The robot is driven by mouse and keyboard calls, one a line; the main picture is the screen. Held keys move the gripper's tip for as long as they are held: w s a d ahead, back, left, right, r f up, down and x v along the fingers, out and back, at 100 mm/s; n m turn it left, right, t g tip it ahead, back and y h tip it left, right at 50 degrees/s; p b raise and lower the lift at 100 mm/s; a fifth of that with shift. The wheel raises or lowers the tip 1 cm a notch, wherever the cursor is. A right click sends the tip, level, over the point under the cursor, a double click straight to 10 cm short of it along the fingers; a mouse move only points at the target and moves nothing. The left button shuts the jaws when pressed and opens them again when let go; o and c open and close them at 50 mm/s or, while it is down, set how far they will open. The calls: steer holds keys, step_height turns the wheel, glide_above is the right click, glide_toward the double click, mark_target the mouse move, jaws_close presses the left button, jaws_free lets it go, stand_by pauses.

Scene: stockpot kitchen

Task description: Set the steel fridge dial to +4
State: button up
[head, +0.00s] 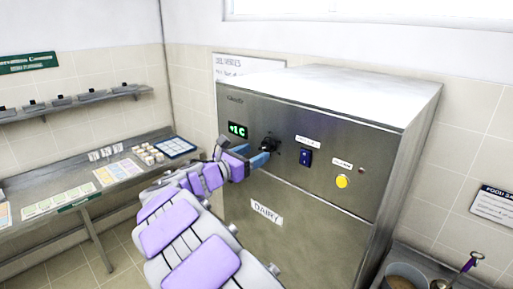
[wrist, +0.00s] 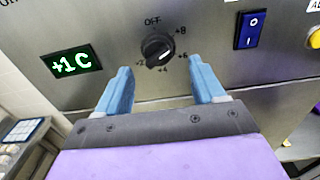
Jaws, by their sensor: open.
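The steel fridge (head: 320,205) fills the middle of the head view. Its black dial (wrist: 158,47) is on the upper front panel, with OFF above it and +8, +6, +4 and a partly legible 2 around it. The dial (head: 270,143) also shows in the head view, partly hidden.
A blue rocker switch (wrist: 251,30) and a yellow button (head: 342,181) are right of the dial. A steel table (head: 90,212) with cards and small containers stands left, under a wall shelf (head: 70,104). A pot (head: 402,279) is at lower right.

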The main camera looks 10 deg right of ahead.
mark_target(263, 149)
steer(key=x, duration=0.5)
steer(key=shift+s+d, duration=0.2)
steer(key=shift+d, duration=0.35)
steer(key=shift+w+a+p, duration=0.15)
steer(key=shift+a, duration=0.7)
steer(key=shift+w+a+p, duration=0.15)
steer(key=shift+a, duration=0.65)
steer(key=shift+s+d+r, duration=0.1)
steer(key=shift+s+d, duration=0.15)
steer(key=shift+d, duration=0.3)
steer(key=shift+c, duration=1.1)
steer(key=shift+w+d, duration=0.25)
steer(key=shift+d, duration=0.6)
steer(key=c, duration=0.3)
steer(key=shift+a+f, duration=0.25)
steer(key=c, duration=0.5)
